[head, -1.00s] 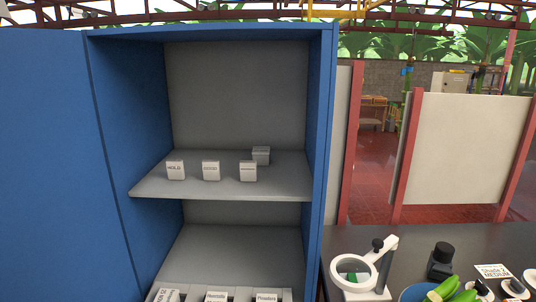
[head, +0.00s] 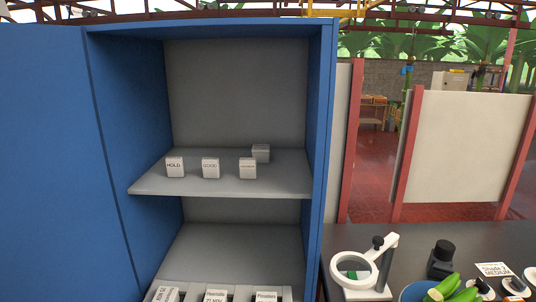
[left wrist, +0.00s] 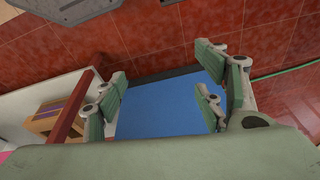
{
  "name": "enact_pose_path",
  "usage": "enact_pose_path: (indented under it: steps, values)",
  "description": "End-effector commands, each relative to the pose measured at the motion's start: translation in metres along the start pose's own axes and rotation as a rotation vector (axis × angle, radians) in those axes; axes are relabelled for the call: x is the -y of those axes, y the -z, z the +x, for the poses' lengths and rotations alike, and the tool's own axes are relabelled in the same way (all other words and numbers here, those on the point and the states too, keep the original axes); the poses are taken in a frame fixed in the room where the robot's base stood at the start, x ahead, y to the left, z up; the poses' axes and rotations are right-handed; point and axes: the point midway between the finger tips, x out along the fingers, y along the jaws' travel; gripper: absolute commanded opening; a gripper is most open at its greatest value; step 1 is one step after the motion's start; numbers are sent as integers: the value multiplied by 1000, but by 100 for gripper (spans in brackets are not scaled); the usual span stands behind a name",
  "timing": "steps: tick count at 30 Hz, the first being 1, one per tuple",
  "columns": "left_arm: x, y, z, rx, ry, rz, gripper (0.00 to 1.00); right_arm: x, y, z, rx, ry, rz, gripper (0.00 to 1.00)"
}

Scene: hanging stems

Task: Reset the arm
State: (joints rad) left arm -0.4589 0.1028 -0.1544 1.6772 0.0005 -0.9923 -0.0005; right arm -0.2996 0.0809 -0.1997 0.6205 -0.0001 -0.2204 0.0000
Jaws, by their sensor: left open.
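My left gripper (left wrist: 162,100) shows in the left wrist view with its green-padded fingers spread apart and nothing between them. Beyond the fingers are a blue flat surface (left wrist: 165,108) and a red tiled floor (left wrist: 130,35). Neither gripper shows in the head view. My right gripper is out of view.
A blue cabinet (head: 103,130) stands open, with small labelled blocks on its grey shelf (head: 225,188) and labelled items at the bottom. At right, a dark table (head: 410,240) holds a magnifier (head: 354,268), a black device (head: 441,259) and green produce (head: 445,288). Pale partitions (head: 466,148) stand behind.

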Motion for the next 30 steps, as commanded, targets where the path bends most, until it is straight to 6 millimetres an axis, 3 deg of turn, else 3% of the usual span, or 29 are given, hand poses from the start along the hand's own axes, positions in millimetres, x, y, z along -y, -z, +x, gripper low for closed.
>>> enact_pose_path:
  steps: [1, 3, 9, 15, 18, 20, 30]
  values:
    - [-1, -17, 24, 19, -1, 2, 64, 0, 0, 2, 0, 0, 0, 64]
    - [-2, -38, 53, 33, -3, 5, 64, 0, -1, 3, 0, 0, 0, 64]
    - [-6, -114, 119, 77, -8, 15, 64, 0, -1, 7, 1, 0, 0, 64]
    - [-7, -185, 152, 109, -10, 24, 64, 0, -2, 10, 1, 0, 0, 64]
    - [-7, -208, 158, 118, -11, 27, 64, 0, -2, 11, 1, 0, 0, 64]
    - [-7, -216, 160, 121, -11, 28, 64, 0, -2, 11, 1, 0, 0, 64]
    - [-7, -216, 160, 121, -11, 28, 64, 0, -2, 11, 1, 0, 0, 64]
